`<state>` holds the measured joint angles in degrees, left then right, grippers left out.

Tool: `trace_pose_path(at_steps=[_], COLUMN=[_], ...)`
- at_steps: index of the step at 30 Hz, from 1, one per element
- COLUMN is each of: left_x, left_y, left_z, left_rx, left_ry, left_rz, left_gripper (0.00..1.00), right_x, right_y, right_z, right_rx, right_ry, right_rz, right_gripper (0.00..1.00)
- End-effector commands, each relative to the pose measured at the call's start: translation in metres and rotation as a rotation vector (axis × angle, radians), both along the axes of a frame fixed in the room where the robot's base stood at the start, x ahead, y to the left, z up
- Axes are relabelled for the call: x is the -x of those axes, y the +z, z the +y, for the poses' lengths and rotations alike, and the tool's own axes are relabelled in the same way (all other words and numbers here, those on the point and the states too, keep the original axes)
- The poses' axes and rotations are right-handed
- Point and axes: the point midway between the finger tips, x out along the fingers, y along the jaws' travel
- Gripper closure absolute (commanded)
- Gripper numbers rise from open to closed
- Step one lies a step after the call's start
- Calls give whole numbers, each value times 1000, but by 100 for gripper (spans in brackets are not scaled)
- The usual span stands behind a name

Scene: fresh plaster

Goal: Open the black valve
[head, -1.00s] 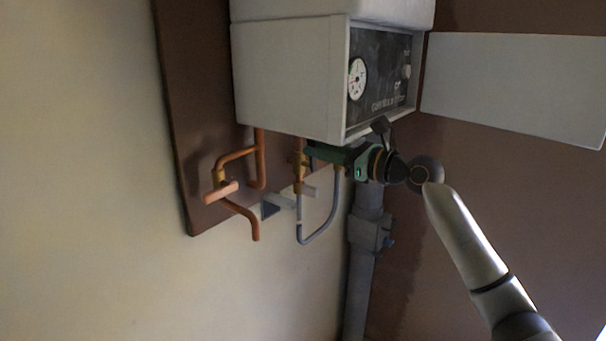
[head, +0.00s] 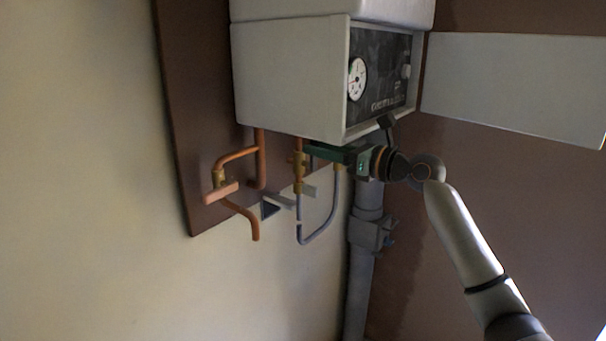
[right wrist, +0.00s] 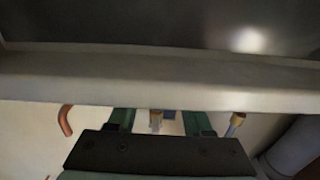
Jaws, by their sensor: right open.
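I cannot clearly pick out a black valve handle in either view. Under the white boiler (head: 290,80), a brass fitting (head: 299,178) and a grey hose loop (head: 318,238) hang just below and beside my right gripper (head: 312,152). The gripper's green fingers point left under the boiler's bottom edge and partly cover the fittings. In the right wrist view the two green fingers (right wrist: 160,122) stand apart. A small pale fitting and a dark bluish piece show in the gap beyond them; contact cannot be told. My left gripper is not in view.
The boiler's underside is close above my right gripper. A thick grey pipe (head: 360,285) runs down below my wrist. An open white panel (head: 515,85) juts right.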

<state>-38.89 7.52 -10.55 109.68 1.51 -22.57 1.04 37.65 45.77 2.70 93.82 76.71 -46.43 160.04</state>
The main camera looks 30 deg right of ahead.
Motion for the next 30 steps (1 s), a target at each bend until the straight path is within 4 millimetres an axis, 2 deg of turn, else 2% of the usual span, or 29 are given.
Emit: trace_pose_path(at_steps=[5, 30], left_x=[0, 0], left_y=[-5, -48], left_z=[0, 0], left_rx=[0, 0], left_ry=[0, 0], left_rz=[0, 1], left_gripper=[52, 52], right_x=[12, 104], right_y=[-2, -3], right_z=[-6, -43], right_rx=[2, 1], right_ry=[-2, -1], right_rz=[0, 0], right_gripper=[50, 50])
